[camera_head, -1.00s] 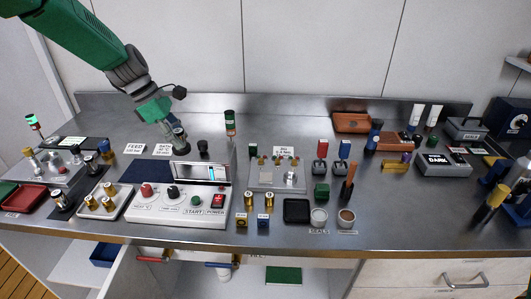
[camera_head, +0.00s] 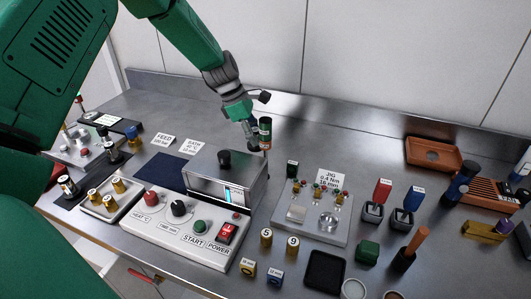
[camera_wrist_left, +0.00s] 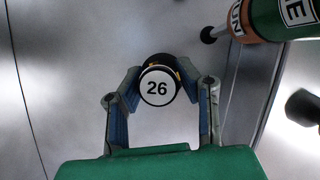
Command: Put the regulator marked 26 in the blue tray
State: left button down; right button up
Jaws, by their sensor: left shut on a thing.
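My left gripper (camera_head: 249,140) is shut on the regulator marked 26, whose white round face shows between the two fingers in the left wrist view (camera_wrist_left: 158,88). In the head view the fingers mostly hide the regulator, and it appears held above the bench behind the metal box, close to a green canister. I see no tray that is clearly blue in the head view now. A dark blue flat piece (camera_head: 165,172) lies left of the metal box; I cannot tell whether it is a mat or a tray. My right gripper is not in view.
The green canister (camera_head: 265,130) stands close beside the left gripper. The metal box (camera_head: 225,180) with its control panel and the jig plate (camera_head: 318,215) are in front. A black tray (camera_head: 325,270) and a brown tray (camera_head: 433,155) stand to the right.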

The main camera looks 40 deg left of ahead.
aim_at(256, 148)
pick_arm(q)
jog(key=shift+w+f, duration=0.2)
jog(key=shift+f, duration=0.6)
notch_tip(256, 148, down, 2)
jog(key=shift+s+f, duration=0.1)
jog(key=shift+f, duration=0.05)
jog(key=shift+a+f, duration=0.15)
jog(key=shift+f, duration=0.3)
jog(key=c, duration=1.2)
grip_release()
jog(key=shift+o, duration=0.2)
jog(key=shift+r, duration=0.1)
